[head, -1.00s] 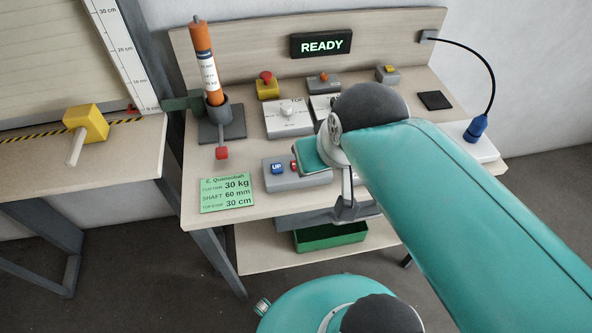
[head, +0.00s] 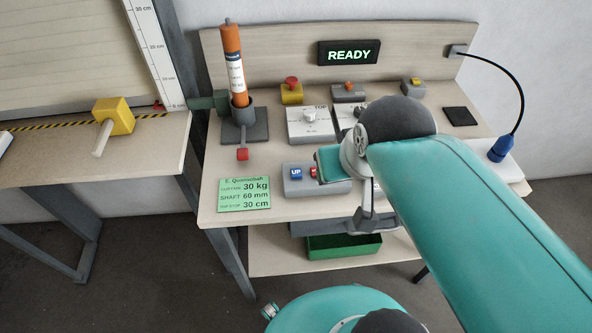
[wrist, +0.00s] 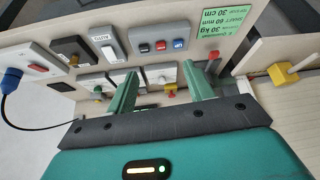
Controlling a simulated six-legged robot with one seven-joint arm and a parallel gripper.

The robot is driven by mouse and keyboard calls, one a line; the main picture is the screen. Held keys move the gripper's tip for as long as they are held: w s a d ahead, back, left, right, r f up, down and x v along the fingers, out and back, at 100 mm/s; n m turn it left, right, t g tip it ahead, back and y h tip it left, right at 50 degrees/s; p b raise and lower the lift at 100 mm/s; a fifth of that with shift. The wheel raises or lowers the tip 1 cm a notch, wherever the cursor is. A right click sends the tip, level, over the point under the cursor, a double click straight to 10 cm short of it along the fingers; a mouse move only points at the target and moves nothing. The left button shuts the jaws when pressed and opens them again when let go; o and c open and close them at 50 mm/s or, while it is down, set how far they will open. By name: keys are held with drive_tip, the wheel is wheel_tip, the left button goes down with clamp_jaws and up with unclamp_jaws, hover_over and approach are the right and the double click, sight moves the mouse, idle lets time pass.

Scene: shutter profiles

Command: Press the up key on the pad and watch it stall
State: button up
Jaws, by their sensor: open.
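The grey key pad (head: 300,187) lies near the front of the bench, its right side hidden behind my arm. Its blue up key (head: 296,172) is at the left, with a red key (head: 314,171) beside it. In the wrist view the whole pad (wrist: 160,34) shows, with the up key (wrist: 179,44) at one end. My gripper (wrist: 160,78) has two green fingers spread apart with nothing between them. They are apart from the pad in that picture. I cannot make out the fingertips in the head view. The display (head: 348,53) reads READY.
An orange tube (head: 233,75) stands upright in a dark holder. A green card (head: 244,195) lies at the front left. A red-and-yellow button box (head: 291,91) and other control boxes stand behind. A yellow block (head: 116,116) sits on the left bench. A green bin (head: 345,246) is below.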

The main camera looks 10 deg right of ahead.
drive_tip(key=shift+c, duration=0.4)
clamp_jaws()
idle(1.3)
